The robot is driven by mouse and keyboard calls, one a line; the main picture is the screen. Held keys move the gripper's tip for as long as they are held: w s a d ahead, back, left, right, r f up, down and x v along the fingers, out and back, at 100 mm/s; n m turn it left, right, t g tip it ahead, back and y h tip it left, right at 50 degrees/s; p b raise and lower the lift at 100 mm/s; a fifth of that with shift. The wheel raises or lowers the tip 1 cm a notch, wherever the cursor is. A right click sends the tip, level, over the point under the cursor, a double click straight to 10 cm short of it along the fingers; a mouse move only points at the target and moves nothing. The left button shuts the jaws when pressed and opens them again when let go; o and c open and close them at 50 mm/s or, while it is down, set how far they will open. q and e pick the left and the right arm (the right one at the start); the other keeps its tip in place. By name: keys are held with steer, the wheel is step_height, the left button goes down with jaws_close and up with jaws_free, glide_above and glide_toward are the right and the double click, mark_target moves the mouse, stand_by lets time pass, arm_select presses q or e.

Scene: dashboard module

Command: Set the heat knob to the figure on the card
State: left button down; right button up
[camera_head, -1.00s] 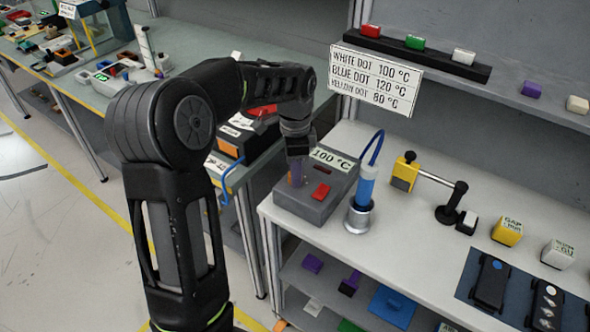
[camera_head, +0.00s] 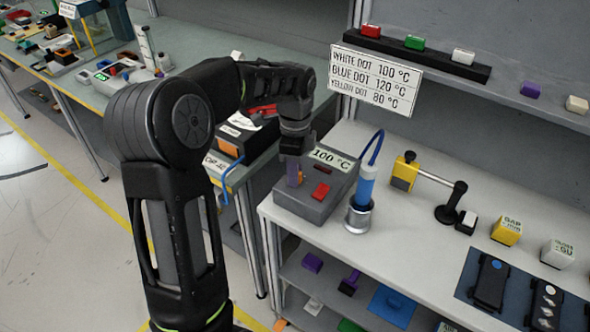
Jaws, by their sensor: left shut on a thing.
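The grey heat unit (camera_head: 318,208) stands at the left end of the white bench. A label on it (camera_head: 331,158) reads 100 °C, and a red block or button (camera_head: 321,191) is on its top. The knob's marking is mostly hidden. The card (camera_head: 376,80) on the back panel reads white dot 100 °C, blue dot 120 °C, yellow dot 80 °C. My right gripper is out of view.
A blue iron-like tool (camera_head: 366,185) stands in a silver holder (camera_head: 359,215) close right of the unit, with a blue cable. A yellow clamp block (camera_head: 404,173) with a black-ended rod is farther right. A dark mat (camera_head: 525,290) holds black modules, some with dots.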

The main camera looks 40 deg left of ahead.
arm_select(q)
steer(key=c, duration=1)
jaws_free()
steer(key=shift+r, duration=0.1)
step_height(320, 180, up, 8)
steer(key=shift+f+b, duration=0.15)
steer(key=shift+b, duration=0.3)
steer(key=shift+f, duration=0.1)
